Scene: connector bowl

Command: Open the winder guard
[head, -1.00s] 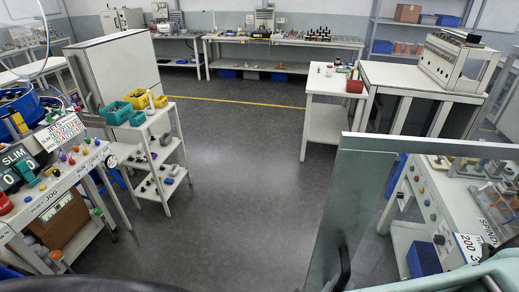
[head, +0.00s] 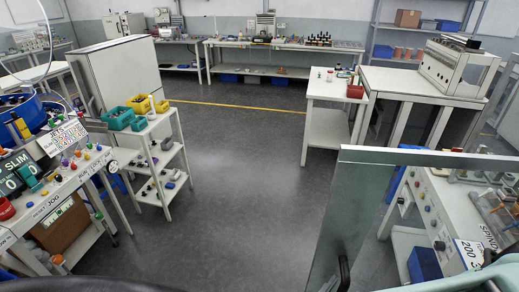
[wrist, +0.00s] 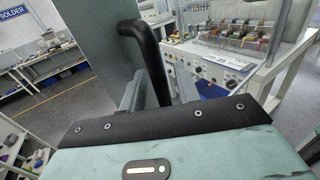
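The winder guard is a clear greenish panel (head: 345,215) with a pale top edge, standing over the right-hand bench in the head view. It also fills the upper middle of the wrist view (wrist: 98,45). Its black bent handle (wrist: 150,45) runs down between the two grey fingers of my gripper (wrist: 158,92). The fingers look closed on the handle, though my teal gripper body hides their lower part. In the head view the handle shows only as a dark piece (head: 345,272) at the bottom edge, and the fingers cannot be made out.
The winder bench (head: 420,215) with knobs and a number sign lies right of the panel. A white cart (head: 160,165) with bins and a control bench (head: 70,190) stand on the left. A white table (head: 325,125) stands beyond. The grey floor (head: 240,200) between is clear.

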